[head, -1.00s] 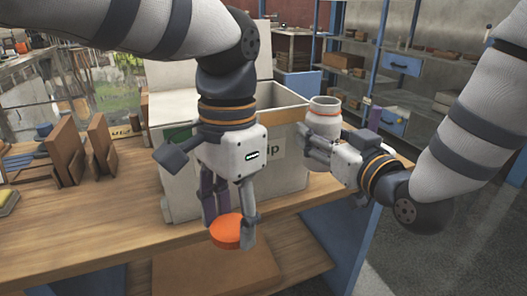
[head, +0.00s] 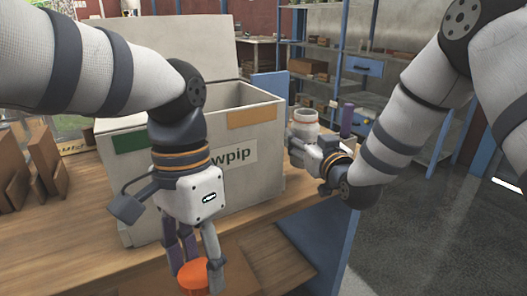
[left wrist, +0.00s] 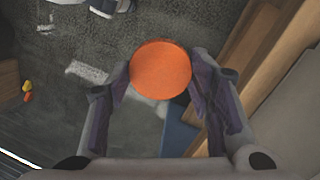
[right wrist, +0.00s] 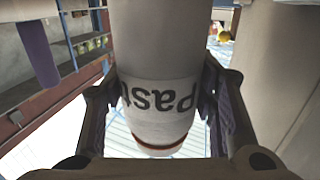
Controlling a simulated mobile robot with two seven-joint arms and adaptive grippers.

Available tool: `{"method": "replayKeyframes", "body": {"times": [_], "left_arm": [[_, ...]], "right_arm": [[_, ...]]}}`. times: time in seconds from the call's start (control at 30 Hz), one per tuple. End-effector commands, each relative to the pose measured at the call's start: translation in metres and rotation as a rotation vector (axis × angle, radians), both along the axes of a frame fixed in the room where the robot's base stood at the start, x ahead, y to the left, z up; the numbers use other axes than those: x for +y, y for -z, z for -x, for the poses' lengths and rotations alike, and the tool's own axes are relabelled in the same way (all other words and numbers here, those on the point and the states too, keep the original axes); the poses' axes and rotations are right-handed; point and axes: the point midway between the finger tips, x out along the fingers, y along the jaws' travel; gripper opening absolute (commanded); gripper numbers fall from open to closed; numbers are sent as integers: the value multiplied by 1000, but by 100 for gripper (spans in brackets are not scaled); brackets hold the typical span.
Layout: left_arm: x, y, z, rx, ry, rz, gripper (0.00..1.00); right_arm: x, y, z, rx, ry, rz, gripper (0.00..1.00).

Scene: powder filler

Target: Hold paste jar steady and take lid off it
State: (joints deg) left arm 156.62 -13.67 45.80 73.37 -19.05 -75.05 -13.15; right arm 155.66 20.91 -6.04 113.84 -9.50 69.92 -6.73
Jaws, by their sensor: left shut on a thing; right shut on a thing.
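The paste jar (head: 305,122) is a white cylinder with an open, lidless top in the head view. My right gripper (head: 297,143) is shut on it, to the right of the large box. In the right wrist view the jar (right wrist: 158,100) sits between both fingers, its "Past" label upside down. The orange lid (head: 193,278) is a round disc, held apart from the jar. My left gripper (head: 195,258) is shut on the lid, low at the table's front edge. The left wrist view shows the lid (left wrist: 161,69) between the fingertips, with floor beyond.
A large grey-white box (head: 238,183) with a label and raised lid stands on the wooden table (head: 262,228), between the arms. Brown upright holders (head: 45,160) stand at the left. A purple cylinder (head: 347,118) stands behind the right gripper. Shelves are at the back.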

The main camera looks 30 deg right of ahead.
Motion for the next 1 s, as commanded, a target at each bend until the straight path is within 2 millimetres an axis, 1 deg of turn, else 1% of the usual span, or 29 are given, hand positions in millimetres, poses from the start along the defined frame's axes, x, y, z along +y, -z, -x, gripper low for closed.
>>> {"method": "replayKeyframes", "body": {"times": [0.1, 0.2, 0.27, 0.47, 0.63, 0.67, 0.7, 0.73, 1.0], "left_arm": [[0, 7, 0, 8, -1, 1, 9], [0, 16, 0, 20, 0, 1, 9], [0, 19, 0, 24, 0, 1, 9], [0, 17, 0, 22, 0, 1, 9], [0, 19, 0, 24, 0, 1, 9], [0, 19, 0, 24, 0, 1, 9], [0, 18, 0, 23, 0, 0, 9], [0, 18, 0, 23, 0, 0, 9], [0, 18, 0, 23, 0, 0, 9]], "right_arm": [[-4, 9, -8, -4, 1, 1, 0], [-5, 31, -9, 1, 0, 0, 0], [-5, 40, -8, -1, 0, 0, 0], [-4, 37, -8, -8, 0, 1, 0], [-4, 42, -8, -7, 0, 1, 0], [-4, 42, -8, -4, 0, 1, 58], [-4, 42, -8, -4, 0, 1, 68], [-4, 42, -8, -4, 0, 1, 72], [-4, 42, -8, -5, 0, 1, 72]]}}
